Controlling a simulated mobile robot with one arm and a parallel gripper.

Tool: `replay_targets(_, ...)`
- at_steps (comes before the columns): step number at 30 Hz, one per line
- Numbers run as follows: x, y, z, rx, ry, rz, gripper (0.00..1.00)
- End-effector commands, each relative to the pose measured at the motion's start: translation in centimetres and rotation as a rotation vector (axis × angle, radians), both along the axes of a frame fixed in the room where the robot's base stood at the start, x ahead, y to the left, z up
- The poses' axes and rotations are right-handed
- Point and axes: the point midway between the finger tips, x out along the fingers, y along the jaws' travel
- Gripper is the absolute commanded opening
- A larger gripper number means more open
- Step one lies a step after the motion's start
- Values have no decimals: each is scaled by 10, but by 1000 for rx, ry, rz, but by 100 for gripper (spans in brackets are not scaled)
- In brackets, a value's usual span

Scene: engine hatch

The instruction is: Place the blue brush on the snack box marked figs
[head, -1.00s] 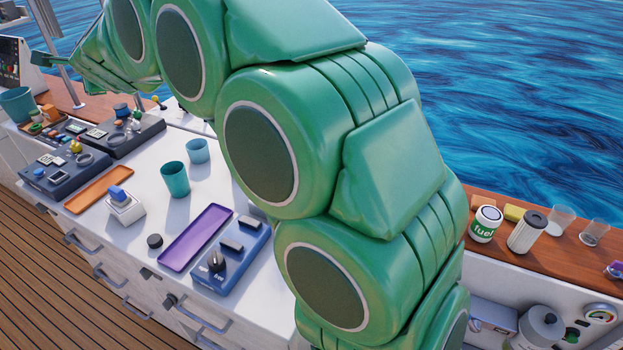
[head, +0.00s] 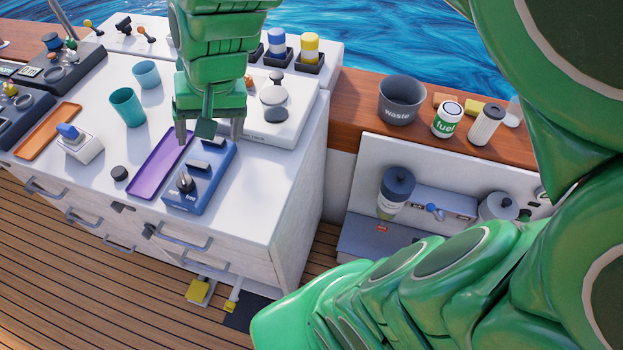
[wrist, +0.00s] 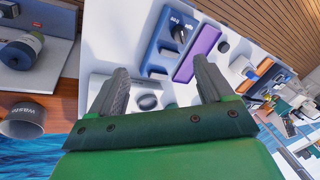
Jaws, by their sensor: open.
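I cannot make out a brush or a box marked figs for certain in either view. A small blue item (head: 433,208) lies on a pale ledge or box in the recess at the right of the head view; it is too small to identify. My gripper (head: 209,134) is open and empty, pointing down over the right part of the white counter, above the blue switch panel (head: 205,180). In the wrist view my gripper (wrist: 157,88) shows two spread fingers with nothing between them but the counter and its fittings behind.
A purple tray (head: 158,168), an orange tray (head: 45,131) and teal cups (head: 127,107) stand on the counter. My arm hides the lower right.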

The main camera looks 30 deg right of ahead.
Motion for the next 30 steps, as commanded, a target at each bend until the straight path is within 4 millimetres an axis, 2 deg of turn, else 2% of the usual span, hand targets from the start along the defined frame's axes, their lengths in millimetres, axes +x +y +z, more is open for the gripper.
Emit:
replay_targets(1,-24,-17,-6,-37,37,26,80)
replay_targets(3,-58,-38,-17,-93,98,71,80)
replay_targets(6,-101,-66,-27,-158,177,125,80)
replay_targets(9,-136,-85,-34,-201,247,166,80)
replay_targets(12,-159,-97,-38,-226,297,192,80)
replay_targets(17,-171,-105,-39,-241,321,207,80)
replay_targets(30,-171,-104,-40,-240,321,207,80)
